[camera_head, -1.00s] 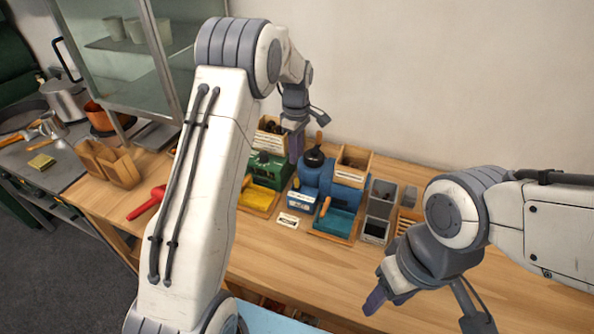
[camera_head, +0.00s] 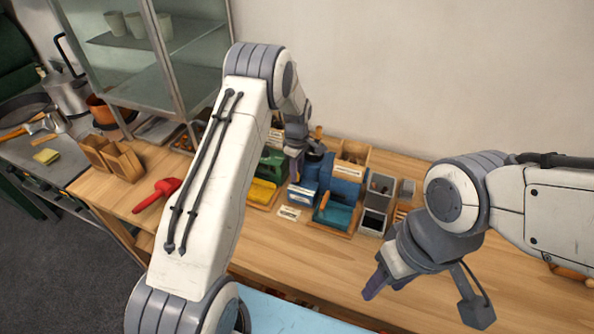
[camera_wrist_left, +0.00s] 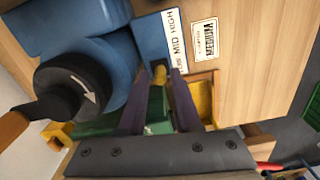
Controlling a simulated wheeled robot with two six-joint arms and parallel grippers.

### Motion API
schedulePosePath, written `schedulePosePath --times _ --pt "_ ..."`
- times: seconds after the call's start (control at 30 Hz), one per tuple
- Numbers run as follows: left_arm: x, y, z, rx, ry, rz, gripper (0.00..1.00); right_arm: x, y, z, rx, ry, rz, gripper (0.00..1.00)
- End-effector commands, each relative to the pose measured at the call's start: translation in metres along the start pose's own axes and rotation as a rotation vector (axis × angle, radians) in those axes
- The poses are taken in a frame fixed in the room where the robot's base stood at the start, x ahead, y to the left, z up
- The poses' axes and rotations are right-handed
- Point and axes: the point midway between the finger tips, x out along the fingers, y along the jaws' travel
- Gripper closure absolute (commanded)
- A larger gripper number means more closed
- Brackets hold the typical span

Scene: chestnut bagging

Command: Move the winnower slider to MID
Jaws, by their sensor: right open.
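The blue winnower (camera_head: 325,179) stands on the wooden bench, with a dark round cap and a wooden handle. Its white slider label (camera_wrist_left: 174,43) reads HIGH and MID; the rest is partly hidden. The small yellow slider knob (camera_wrist_left: 160,74) shows beyond the MID word, away from HIGH, in the left wrist view. My left gripper (camera_wrist_left: 161,72) is open, with its fingertips on either side of the knob; contact cannot be made out. It also shows over the winnower in the head view (camera_head: 296,172). My right gripper (camera_head: 375,282) is open and empty above the front of the bench.
A green machine (camera_head: 272,163) with a yellow tray (camera_head: 262,192) stands left of the winnower. A teal tray (camera_head: 335,215) lies in front, with grey bins (camera_head: 374,222) to its right. A red tool (camera_head: 157,194) lies at left. The front bench is mostly clear.

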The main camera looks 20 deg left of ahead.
Motion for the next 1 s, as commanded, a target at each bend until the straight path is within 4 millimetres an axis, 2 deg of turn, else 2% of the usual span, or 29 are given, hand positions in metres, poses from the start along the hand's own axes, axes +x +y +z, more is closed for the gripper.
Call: schedulePosePath --times 0.03,0.1,1.0 --pt "-0.0001 0.0000 0.0000 0.000 0.000 0.000 0.79 0.0001 0.0000 0.0000 0.000 0.000 0.000 0.50" --pt "-0.0002 -0.0001 0.0000 0.000 0.000 0.000 1.00 0.0000 0.0000 0.0000 0.000 0.000 0.000 0.50" --pt "-0.0009 0.0001 0.0000 0.000 0.000 0.000 1.00 -0.0001 0.0000 0.0000 0.000 0.000 0.000 0.50"
